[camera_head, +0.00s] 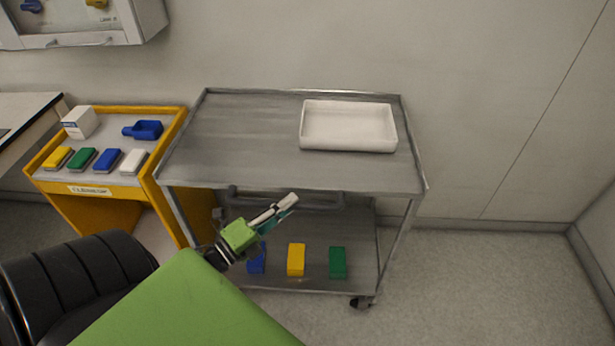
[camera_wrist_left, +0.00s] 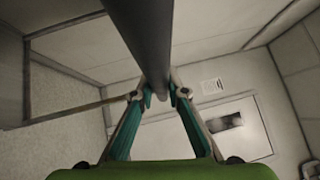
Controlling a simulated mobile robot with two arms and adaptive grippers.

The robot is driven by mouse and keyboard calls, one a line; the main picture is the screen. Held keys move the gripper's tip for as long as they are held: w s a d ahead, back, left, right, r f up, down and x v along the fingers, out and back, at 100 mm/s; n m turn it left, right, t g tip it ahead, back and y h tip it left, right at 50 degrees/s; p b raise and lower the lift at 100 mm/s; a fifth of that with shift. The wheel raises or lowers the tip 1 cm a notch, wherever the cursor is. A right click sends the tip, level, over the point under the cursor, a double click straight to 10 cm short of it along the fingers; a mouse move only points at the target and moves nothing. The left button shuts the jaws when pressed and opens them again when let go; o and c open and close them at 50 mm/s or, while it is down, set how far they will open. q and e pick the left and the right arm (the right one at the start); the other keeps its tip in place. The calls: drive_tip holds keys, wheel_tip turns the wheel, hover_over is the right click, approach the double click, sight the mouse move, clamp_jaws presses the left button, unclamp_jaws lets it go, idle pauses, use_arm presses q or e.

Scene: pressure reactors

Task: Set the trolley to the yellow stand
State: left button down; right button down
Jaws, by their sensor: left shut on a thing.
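The trolley (camera_head: 245,135) is a grey metal cart with two shelves, standing by the wall in the middle of the head view. The yellow stand (camera_head: 158,205), labelled CLEANUP, is on its left. The trolley's left side is close beside the stand and partly overlaps it in the picture; I cannot tell whether they touch. My left gripper (camera_head: 287,204) is at the dark handle bar (camera_head: 325,199) on the trolley's near side. In the left wrist view the gripper (camera_wrist_left: 160,95) is shut on this bar (camera_wrist_left: 145,35). My right gripper is not in view.
A white tray (camera_head: 348,141) is on the trolley's top; yellow (camera_head: 296,260), green (camera_head: 338,263) and blue (camera_head: 257,260) blocks are on its lower shelf. The stand bears a white box (camera_head: 80,122), a blue scoop (camera_head: 146,130) and several coloured blocks. Floor right of the trolley is clear.

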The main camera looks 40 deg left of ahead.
use_arm(q)
drive_tip(key=shift+s+a, duration=0.25)
drive_tip(key=shift+a, duration=0.3)
drive_tip(key=c, duration=2)
unclamp_jaws()
drive_tip(key=shift+s, duration=0.1)
drive_tip(key=shift+o, duration=0.2)
drive_tip(key=shift+s+a, duration=0.1)
drive_tip(key=shift+a, duration=0.05)
drive_tip(key=shift+s+f, duration=0.1)
drive_tip(key=shift+s, duration=0.05)
drive_tip(key=v, duration=1.1)
drive_tip(key=shift+s, duration=0.3)
